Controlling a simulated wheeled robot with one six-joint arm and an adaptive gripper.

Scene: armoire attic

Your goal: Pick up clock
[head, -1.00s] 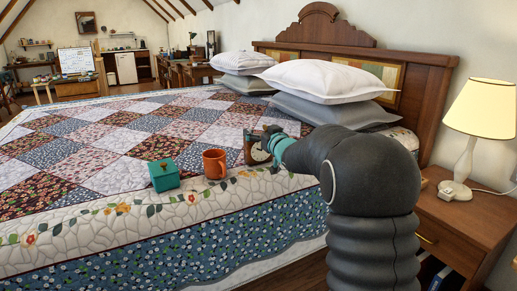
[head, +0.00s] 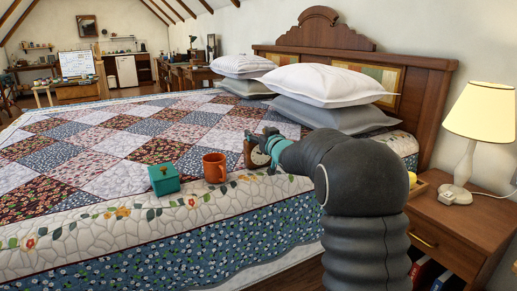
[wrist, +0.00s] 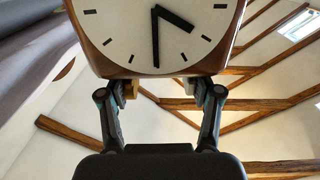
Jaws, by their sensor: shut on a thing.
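The clock (head: 257,155) has a brown wooden case and a white face. It is at the bed's near side, right of an orange mug, partly hidden by my gripper (head: 267,141). In the wrist view the clock (wrist: 135,42) fills the upper middle, its white face with black hands and marks turned to the camera. My gripper's two fingers (wrist: 160,88) are shut on the lower part of its case as pictured. I cannot tell whether the clock still touches the quilt.
The orange mug (head: 214,167) and a teal box (head: 164,179) stand on the quilt (head: 110,170) left of the clock. Pillows (head: 325,85) lie behind my arm. A nightstand (head: 455,225) with a lamp (head: 480,115) stands at right. The quilt farther left is clear.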

